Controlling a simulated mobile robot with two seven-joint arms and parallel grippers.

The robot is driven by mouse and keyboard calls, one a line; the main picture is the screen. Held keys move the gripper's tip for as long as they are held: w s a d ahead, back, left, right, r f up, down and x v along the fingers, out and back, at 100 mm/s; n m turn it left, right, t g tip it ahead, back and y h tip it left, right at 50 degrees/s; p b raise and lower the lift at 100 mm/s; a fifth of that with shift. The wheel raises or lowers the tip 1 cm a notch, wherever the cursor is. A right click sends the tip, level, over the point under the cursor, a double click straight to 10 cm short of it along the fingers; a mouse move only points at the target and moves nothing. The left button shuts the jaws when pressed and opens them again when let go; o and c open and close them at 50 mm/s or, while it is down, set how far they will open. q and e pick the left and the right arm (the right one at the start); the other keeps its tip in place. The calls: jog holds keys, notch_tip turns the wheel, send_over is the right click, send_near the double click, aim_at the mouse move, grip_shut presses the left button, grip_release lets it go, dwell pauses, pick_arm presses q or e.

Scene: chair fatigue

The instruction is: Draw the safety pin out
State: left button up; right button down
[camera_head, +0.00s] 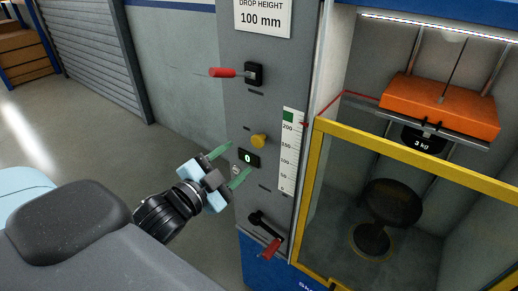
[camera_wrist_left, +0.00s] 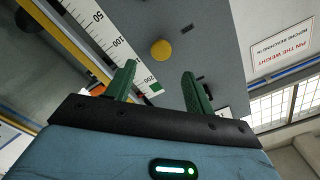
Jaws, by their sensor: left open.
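A round yellow knob (camera_head: 258,141) sits on the grey control panel (camera_head: 240,115); it looks like the head of the safety pin, though no label on it can be read. In the left wrist view the knob (camera_wrist_left: 161,50) lies just beyond and between the green fingertips. My left gripper (camera_head: 230,164) is open and empty, in front of the panel, a little below and left of the knob and apart from it. The knob's shaft is hidden. My right gripper is not in view.
A red-handled lever (camera_head: 222,72) sticks out above, and a red-gripped crank (camera_head: 270,248) below. Right, a yellow-framed guard (camera_head: 306,190) fronts a stool (camera_head: 391,203) under an orange 3 kg weight (camera_head: 440,108).

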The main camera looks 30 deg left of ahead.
aim_at(256, 143)
pick_arm(q)
jog(key=shift+w+a, duration=0.1)
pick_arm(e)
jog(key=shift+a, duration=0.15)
pick_arm(q)
jog(key=w, duration=0.4)
jog(key=w+p, duration=0.1)
jog(key=w, duration=0.1)
jog(key=shift+w+d, duration=0.25)
jog(key=shift+w, duration=0.15)
jog(key=shift+w+d, duration=0.1)
jog(key=shift+w, duration=0.35)
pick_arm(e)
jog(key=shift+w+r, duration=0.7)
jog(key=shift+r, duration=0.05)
pick_arm(q)
grip_shut()
